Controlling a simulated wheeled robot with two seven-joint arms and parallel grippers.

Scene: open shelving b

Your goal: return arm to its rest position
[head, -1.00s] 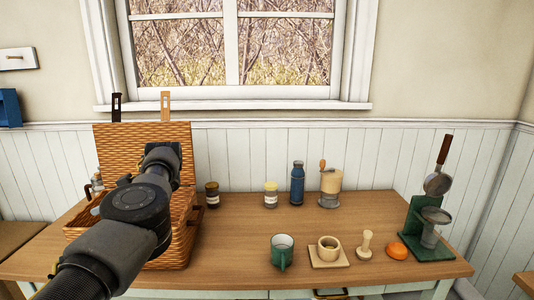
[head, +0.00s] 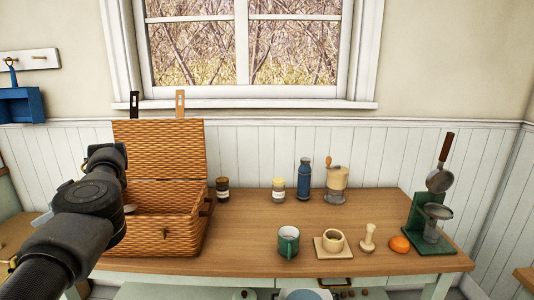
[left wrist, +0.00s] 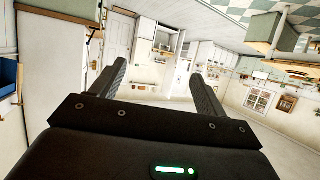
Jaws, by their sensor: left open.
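My left arm comes in from the left in the head view, its dark links in front of the left side of the wicker basket (head: 160,215). The arm hides the fingers in that view. In the left wrist view my left gripper (left wrist: 155,85) is open, with two dark fingers spread apart and nothing between them. Beyond the fingers are a white door and the far room, tilted on its side. My right gripper does not show in either view.
The wooden table (head: 245,235) holds the open basket at its left. To the right stand a green mug (head: 288,243), two jars, a blue bottle (head: 304,182), a grinder (head: 336,185), an orange item (head: 399,244) and a green stand (head: 430,235).

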